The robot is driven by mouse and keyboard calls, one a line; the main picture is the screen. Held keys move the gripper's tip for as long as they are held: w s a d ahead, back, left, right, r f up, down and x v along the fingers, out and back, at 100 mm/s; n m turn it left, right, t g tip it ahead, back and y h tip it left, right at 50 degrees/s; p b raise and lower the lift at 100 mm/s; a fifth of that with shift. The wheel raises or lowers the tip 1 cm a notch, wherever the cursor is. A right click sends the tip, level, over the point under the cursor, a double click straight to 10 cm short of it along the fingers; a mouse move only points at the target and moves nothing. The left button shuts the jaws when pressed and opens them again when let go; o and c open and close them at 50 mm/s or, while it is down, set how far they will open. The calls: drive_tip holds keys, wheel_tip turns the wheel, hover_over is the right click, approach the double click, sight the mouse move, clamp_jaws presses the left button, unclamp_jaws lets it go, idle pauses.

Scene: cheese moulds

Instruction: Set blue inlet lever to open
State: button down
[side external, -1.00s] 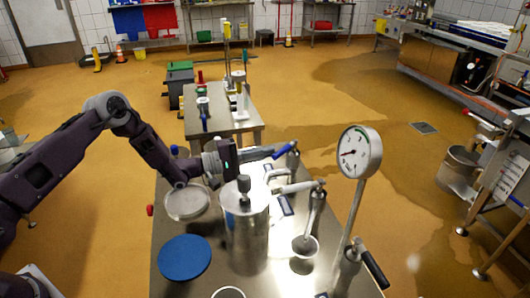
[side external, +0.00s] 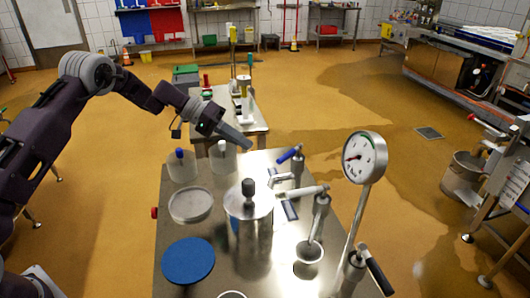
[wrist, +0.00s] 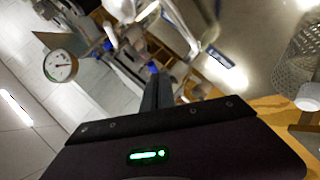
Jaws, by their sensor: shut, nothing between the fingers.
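The blue inlet lever (side external: 289,153) is a short blue handle on top of a metal valve at the far right part of the steel table. It slants up to the right. My gripper (side external: 247,145) is above the table, left of the lever and apart from it. Its fingers are shut with nothing between them and point down to the right. In the wrist view the shut fingers (wrist: 158,88) show dark at the middle; blue parts show beyond them, but I cannot tell which is the lever.
A steel cylinder (side external: 249,218) with a dark knob, a white-handled lever (side external: 300,191) and a dial gauge (side external: 364,158) on a post stand on the table (side external: 200,272). A blue disc (side external: 188,260), a pale round dish (side external: 190,205) and clear containers (side external: 182,166) are at its left.

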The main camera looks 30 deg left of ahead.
wheel_tip(320, 180, up, 4)
drive_tip(key=w+a+m+y, duration=0.2)
drive_tip(key=y, duration=0.2)
drive_tip(key=w+d+f, duration=0.3)
drive_tip(key=d+f, duration=0.4)
drive_tip(key=d, duration=0.2)
